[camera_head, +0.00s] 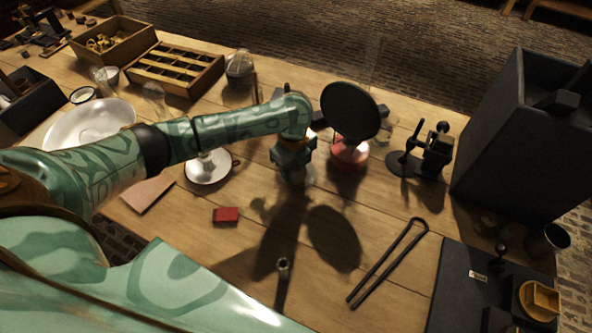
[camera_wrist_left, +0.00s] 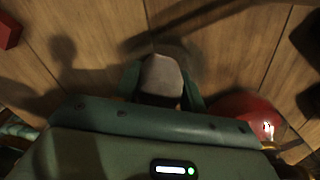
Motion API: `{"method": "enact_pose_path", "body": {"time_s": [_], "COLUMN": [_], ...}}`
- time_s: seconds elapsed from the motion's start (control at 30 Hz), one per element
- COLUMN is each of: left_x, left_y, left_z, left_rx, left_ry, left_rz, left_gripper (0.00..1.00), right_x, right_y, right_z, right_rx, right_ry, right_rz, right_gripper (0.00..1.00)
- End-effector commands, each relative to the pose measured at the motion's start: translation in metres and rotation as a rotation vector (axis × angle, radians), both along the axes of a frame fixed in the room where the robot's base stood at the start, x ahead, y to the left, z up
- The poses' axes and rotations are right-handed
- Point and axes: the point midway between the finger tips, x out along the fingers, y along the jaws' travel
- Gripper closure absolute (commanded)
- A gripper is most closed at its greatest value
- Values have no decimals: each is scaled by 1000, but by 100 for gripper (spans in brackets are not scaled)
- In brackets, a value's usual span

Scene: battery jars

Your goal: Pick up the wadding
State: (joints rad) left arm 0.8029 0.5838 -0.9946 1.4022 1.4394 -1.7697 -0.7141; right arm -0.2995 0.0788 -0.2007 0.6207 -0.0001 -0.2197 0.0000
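A pale grey, rounded lump, which looks like the wadding (camera_wrist_left: 162,78), sits between the fingers of my left gripper (camera_wrist_left: 163,88) in the left wrist view. The green fingers lie close along both its sides; I cannot tell whether they press on it. In the head view my left gripper (camera_head: 296,178) points down, low over the middle of the table, and mostly hides what is between its fingers. My right gripper is not in view.
A red-based object (camera_head: 348,153) stands close right of my left gripper, under a large black disc (camera_head: 350,110). A white dish (camera_head: 208,168) lies left, a red block (camera_head: 226,215) nearer, black tongs (camera_head: 385,265) front right. A tall dark box (camera_head: 520,140) stands at right.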

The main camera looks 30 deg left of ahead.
Motion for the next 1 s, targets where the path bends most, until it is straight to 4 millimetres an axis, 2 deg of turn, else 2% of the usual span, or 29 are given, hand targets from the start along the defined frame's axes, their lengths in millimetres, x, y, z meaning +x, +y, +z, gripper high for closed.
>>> {"method": "enact_pose_path", "body": {"time_s": [0.03,0.07,0.17,0.37,0.53,0.7,0.93,1.0], "left_x": [0,0,0,0,0,-4,-45,-65], "left_y": [0,0,0,0,0,-2,-26,-37], "left_z": [1,1,1,1,13,45,105,110], "left_rx": [0,0,0,0,0,0,0,0], "left_ry": [0,0,0,0,-2,-4,-4,0], "left_rz": [0,0,0,0,0,-2,-5,-6], "left_gripper": [73,81,87,87,87,87,87,87], "right_x": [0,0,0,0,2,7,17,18], "right_y": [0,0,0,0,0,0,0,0], "right_z": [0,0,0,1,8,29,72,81], "right_rx": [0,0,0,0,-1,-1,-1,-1], "right_ry": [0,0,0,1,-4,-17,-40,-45], "right_rz": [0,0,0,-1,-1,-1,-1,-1], "right_gripper": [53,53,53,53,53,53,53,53]}}
